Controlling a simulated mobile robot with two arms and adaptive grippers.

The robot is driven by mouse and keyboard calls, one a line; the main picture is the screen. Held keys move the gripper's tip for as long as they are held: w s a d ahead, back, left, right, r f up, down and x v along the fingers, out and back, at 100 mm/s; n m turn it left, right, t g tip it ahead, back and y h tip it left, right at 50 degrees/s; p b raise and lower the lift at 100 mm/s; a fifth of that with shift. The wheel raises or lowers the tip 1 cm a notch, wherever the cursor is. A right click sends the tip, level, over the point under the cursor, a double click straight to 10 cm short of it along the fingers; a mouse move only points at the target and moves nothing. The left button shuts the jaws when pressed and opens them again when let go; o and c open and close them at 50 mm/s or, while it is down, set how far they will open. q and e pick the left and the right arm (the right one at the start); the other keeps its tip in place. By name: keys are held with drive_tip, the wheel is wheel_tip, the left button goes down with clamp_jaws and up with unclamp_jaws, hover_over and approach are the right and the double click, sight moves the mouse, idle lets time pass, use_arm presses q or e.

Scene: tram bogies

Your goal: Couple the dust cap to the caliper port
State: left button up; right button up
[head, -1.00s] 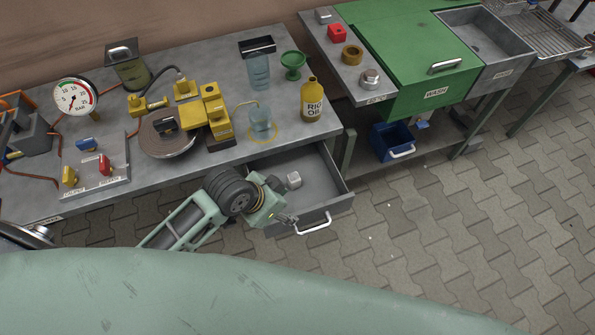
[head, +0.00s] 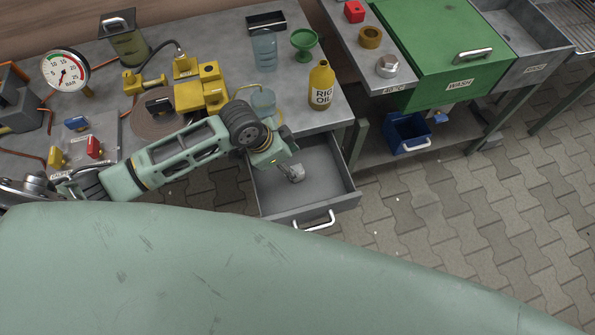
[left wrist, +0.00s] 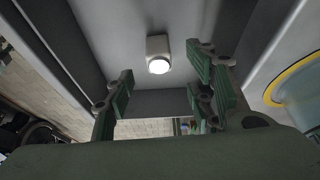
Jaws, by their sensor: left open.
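A small grey fitting with a pale round face, which looks like the dust cap (head: 297,174), lies in the open drawer (head: 265,201). In the left wrist view the fitting (left wrist: 158,54) lies beyond and between my open fingertips, with nothing between them. My left gripper (head: 284,167) is over the drawer, pointing down towards it; its fingers are small and partly hidden in the head view. The yellow caliper (head: 208,91) stands on the bench by the brake disc (head: 153,124), partly hidden by my left arm. I cannot make out its port. My right gripper is not in view.
A pressure gauge (head: 65,72) is at the left. The green wash station (head: 440,50) is at the right. The paved floor is clear.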

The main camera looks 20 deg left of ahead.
use_arm(q)
drive_tip(key=shift+w+d+f, duration=0.1)
drive_tip(key=shift+d+f, duration=0.1)
drive_tip(key=shift+f, duration=0.35)
drive_tip(key=shift+a+x, duration=0.2)
drive_tip(key=shift+x, duration=2.5)
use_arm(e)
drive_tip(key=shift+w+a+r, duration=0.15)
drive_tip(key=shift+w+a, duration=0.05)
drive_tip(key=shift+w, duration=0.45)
use_arm(q)
drive_tip(key=shift+a, duration=0.1)
drive_tip(key=shift+c, duration=0.5)
drive_tip(key=c, duration=1.1)
drive_tip(key=shift+o, duration=0.2)
